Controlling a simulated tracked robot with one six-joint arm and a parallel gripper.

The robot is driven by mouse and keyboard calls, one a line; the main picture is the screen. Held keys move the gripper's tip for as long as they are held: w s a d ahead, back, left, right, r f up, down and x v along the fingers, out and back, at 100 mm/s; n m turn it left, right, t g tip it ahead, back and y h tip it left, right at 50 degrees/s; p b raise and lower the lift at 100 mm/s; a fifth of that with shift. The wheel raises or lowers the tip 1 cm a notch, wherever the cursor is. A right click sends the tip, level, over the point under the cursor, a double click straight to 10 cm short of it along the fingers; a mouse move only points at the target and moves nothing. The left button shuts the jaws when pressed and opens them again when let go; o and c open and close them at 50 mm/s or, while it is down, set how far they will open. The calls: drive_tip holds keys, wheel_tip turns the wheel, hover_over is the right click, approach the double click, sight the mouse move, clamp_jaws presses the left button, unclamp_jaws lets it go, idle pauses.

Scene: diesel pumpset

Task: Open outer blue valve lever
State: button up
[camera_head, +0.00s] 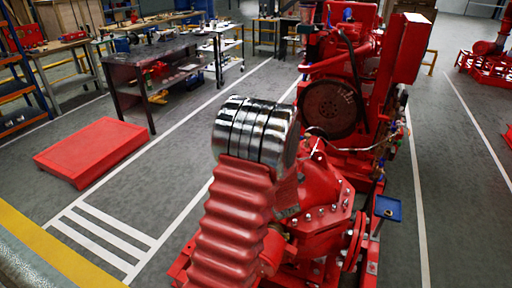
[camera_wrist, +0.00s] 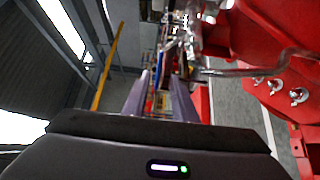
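In the wrist view my gripper (camera_wrist: 160,76) shows two grey-purple fingers with a clear gap between them, so it is open, and nothing is held in it. A narrow blue shape (camera_wrist: 159,68) shows in the distance between the fingertips; I cannot tell whether it is a valve lever. In the head view small blue parts (camera_head: 380,162) sit among thin lines on the right side of the red pumpset (camera_head: 322,218). They are too small to tell which is the outer blue valve lever or how it is turned. My gripper does not show in the head view.
A red ribbed column with a chrome banded top (camera_head: 250,130) blocks the middle foreground. A small blue tray (camera_head: 389,208) stands at the pumpset's right. In the wrist view a metal pipe (camera_wrist: 262,68) crosses close at right. Grey floor (camera_head: 440,180) is clear right of the pumpset.

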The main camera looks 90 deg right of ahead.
drive_tip(key=shift+s+a, duration=0.25)
drive_tip(key=shift+a, duration=0.85)
drive_tip(key=shift+s+a, duration=0.2)
drive_tip(key=shift+a, duration=0.85)
drive_tip(key=shift+c, duration=0.3)
